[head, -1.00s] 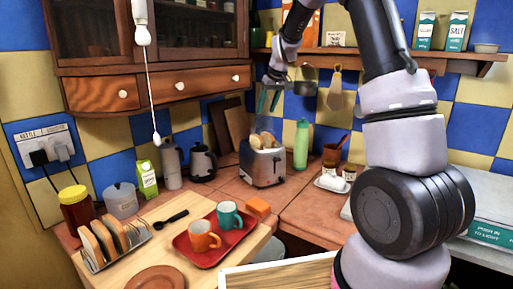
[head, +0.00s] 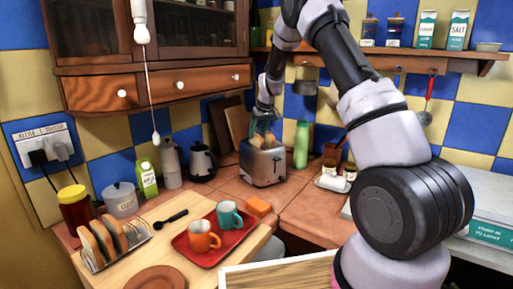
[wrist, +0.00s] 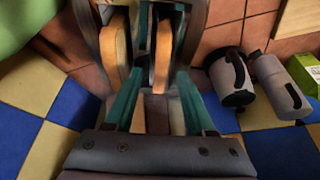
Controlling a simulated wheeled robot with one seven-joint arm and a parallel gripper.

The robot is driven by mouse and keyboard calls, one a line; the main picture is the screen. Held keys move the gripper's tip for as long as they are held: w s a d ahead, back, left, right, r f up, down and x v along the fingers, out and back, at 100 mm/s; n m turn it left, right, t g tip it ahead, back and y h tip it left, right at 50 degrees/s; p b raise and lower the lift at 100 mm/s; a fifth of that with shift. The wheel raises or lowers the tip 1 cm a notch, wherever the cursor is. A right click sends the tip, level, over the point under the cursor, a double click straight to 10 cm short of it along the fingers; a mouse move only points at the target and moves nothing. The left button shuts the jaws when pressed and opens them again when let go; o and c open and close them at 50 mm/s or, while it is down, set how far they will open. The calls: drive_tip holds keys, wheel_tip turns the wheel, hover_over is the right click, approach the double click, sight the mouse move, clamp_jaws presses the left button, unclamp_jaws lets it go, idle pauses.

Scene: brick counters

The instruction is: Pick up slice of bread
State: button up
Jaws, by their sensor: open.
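The metal toaster (head: 265,165) stands on the tiled counter, and its rim shows in the wrist view (wrist: 194,30). Two bread slices stick up from its slots in the wrist view, one at left (wrist: 115,48) and one near the middle (wrist: 162,58). My gripper (head: 264,136) is down at the toaster's top, pointing at the slots. In the wrist view my gripper's (wrist: 164,35) teal fingers are apart, one on each side of the middle slice. The left finger lies between the two slices. I cannot tell whether the fingers touch the bread.
A green bottle (head: 302,145) stands close right of the toaster. A kettle (head: 202,161) and a grey pot (head: 171,163) stand to its left. In front are an orange sponge (head: 259,206) and a red tray (head: 211,253) with two mugs. A toast rack (head: 122,247) holds more slices.

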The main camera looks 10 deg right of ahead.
drive_tip(key=shift+x, duration=1.05)
clamp_jaws()
